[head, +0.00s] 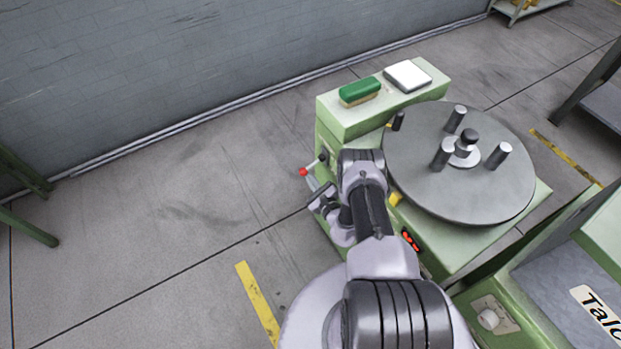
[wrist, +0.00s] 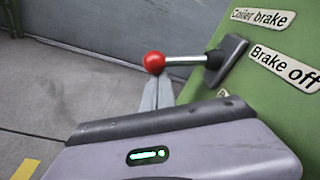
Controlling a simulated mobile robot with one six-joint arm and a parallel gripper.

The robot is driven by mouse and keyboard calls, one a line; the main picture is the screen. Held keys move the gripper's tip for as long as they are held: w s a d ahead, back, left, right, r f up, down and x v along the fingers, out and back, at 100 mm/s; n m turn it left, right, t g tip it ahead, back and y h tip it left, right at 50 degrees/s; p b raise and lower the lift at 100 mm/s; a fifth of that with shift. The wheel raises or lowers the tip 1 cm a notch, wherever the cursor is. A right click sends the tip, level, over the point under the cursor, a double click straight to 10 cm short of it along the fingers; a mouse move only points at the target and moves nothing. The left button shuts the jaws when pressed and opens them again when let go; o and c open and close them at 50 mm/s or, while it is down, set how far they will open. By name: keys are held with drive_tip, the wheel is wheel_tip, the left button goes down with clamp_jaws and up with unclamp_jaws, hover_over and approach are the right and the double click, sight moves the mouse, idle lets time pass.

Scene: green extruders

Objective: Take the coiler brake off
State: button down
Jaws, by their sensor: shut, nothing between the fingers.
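The coiler brake lever has a red ball knob (head: 303,171) on a thin metal rod and sticks out to the left from the green machine's side. In the wrist view the red knob (wrist: 154,62) sits at the end of the rod, which runs right to a black mount (wrist: 226,60). A "Coiler brake" label (wrist: 262,17) and a "Brake off" label (wrist: 285,68) are beside the mount. My gripper (wrist: 156,92) is shut and empty, its grey fingers just below the knob in the picture. I cannot tell whether they touch it.
The green coiler stand (head: 345,122) carries a large grey disc (head: 430,185) with upright pegs. A green brush (head: 360,91) and a white pad (head: 407,76) lie on its top. Open floor lies to the left.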

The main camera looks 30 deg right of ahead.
sight(304, 173)
drive_tip(key=shift+r, duration=0.1)
drive_tip(key=r+m, duration=0.1)
drive_tip(key=a+r+m, duration=0.1)
drive_tip(key=m, duration=0.1)
drive_tip(key=r+m+y, duration=0.1)
drive_tip(key=shift+a+r+m, duration=0.15)
drive_tip(key=shift+a+m, duration=0.15)
drive_tip(key=shift+a, duration=0.05)
drive_tip(key=shift+a+r+m+y+p, duration=0.1)
drive_tip(key=shift+r+m+y+p, duration=0.25)
drive_tip(key=shift+r+m, duration=0.7)
drive_tip(key=shift+r, duration=0.45)
